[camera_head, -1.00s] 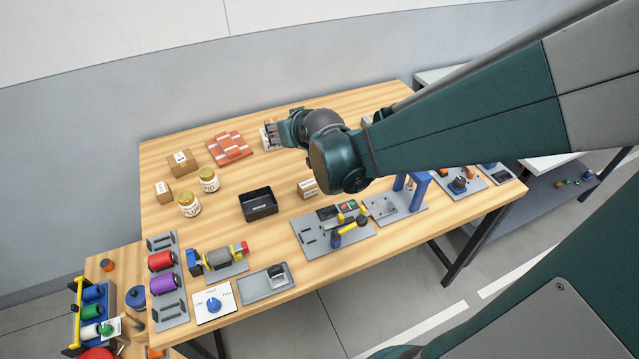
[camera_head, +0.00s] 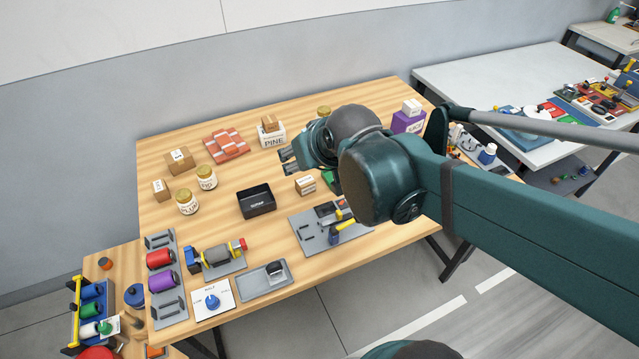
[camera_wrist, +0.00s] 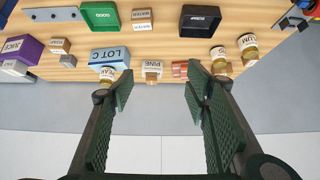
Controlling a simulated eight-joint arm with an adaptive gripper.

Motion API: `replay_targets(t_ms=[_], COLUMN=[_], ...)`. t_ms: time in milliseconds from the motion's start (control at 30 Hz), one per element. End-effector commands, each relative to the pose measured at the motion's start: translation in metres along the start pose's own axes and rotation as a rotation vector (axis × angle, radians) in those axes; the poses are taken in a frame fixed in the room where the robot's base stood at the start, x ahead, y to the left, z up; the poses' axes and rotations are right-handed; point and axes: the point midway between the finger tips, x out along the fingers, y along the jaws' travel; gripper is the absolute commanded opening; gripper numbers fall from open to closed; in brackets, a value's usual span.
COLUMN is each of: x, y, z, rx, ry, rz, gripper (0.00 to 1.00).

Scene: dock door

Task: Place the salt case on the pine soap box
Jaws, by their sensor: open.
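The pine soap box (camera_head: 273,138) is white, marked PINE, and stands near the table's back edge. A small brown carton (camera_head: 270,122) rests upright on its top; I take it for the salt case, but its label is too small to read. My gripper (camera_head: 287,160) is open and empty, in front of the pine box and apart from it. In the wrist view my fingers (camera_wrist: 161,84) are spread wide, with the pine box (camera_wrist: 152,64) and the brown carton (camera_wrist: 152,77) farther off, between the fingertips.
A black tray (camera_head: 257,201) and a small carton (camera_head: 305,184) stand in front. A purple box (camera_head: 407,122) bears a white carton (camera_head: 411,106) at right. The wrist view shows a blue box (camera_wrist: 109,55).

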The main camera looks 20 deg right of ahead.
Motion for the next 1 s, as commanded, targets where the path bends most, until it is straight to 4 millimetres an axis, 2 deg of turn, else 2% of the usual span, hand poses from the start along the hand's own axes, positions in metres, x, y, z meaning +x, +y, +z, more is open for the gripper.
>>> replay_targets(t_ms=[300,500,700,1000], x=[-0.042,-0.060,-0.067,-0.068], y=[-0.001,-0.001,-0.001,-0.001], z=[0.049,0.073,0.083,0.084], rx=[0.001,0.002,0.003,0.003], ry=[-0.070,-0.103,-0.118,-0.119], rz=[0.006,0.011,0.013,0.013], gripper=[0.47,0.47,0.47,0.47])
